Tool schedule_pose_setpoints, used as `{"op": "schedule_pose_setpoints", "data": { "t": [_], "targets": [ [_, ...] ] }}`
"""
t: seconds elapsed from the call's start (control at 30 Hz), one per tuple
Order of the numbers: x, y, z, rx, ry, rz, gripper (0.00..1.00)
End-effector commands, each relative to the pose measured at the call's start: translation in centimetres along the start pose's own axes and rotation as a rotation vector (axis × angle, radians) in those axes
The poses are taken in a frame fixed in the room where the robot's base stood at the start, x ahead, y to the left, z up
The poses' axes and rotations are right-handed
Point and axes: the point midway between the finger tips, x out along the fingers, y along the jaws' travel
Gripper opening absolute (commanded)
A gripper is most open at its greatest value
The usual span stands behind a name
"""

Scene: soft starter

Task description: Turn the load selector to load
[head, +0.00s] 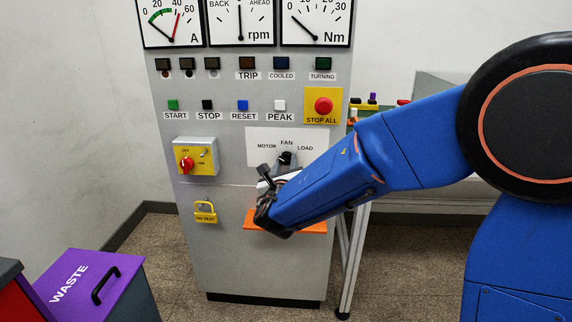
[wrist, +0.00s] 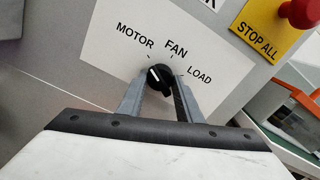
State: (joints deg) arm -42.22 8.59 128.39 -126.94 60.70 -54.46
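The load selector is a round black knob (wrist: 160,79) with a white pointer line, on a white label plate (wrist: 215,50). The plate reads MOTOR, FAN and LOAD. In the wrist view the pointer line slants up-left, toward the MOTOR mark and away from LOAD. My gripper (wrist: 161,84) has one finger on each side of the knob, tips close to it; whether both touch it is not clear. In the head view the knob (head: 287,158) shows just above my gripper (head: 275,175), and my arm comes in from the right.
The red STOP ALL button (head: 323,105) is above and right of the selector. A yellow box with a red switch (head: 186,163) is left of it. An orange ledge (head: 313,227) juts out below. A purple WASTE bin (head: 90,290) stands at the lower left.

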Motion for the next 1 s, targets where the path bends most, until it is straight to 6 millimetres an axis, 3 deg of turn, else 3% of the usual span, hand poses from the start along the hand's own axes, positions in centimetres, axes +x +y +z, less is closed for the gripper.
{"op": "schedule_pose_setpoints", "data": {
  "t": [0.47, 1.0],
  "targets": [
    [-0.02, 0.04, 0.0, 0.062, 0.0, 0.001, 0.1],
    [-0.02, 0.12, 0.03, 0.507, 0.0, 0.001, 0.1]
  ]
}}
